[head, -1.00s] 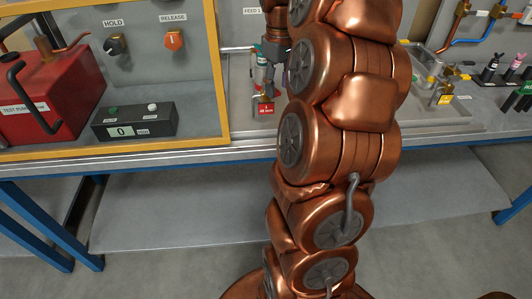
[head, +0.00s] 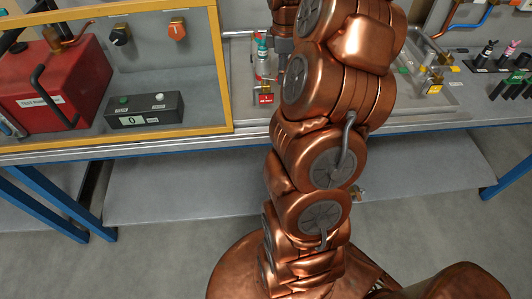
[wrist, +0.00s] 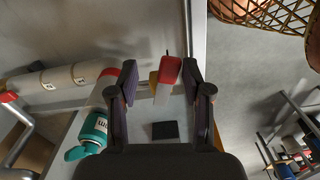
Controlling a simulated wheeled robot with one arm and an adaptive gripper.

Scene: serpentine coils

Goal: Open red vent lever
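A red lever grip (wrist: 169,70) shows in the wrist view, between the tips of my gripper (wrist: 160,76). A pale tan piece and a white strip lie beside and below it. My gripper is open, its two dark fingers either side of the red grip; I cannot tell whether either touches it. In the head view a small red tag (head: 264,99) with white writing stands on the bench, left of my copper arm. My gripper is mostly hidden behind the arm there, and I cannot make out the lever itself.
A teal-capped fitting (wrist: 93,130) and a pale pipe (wrist: 55,80) lie left of my gripper in the wrist view. In the head view a yellow-framed panel (head: 228,75) stands left of the arm, and brass fittings (head: 432,80) right.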

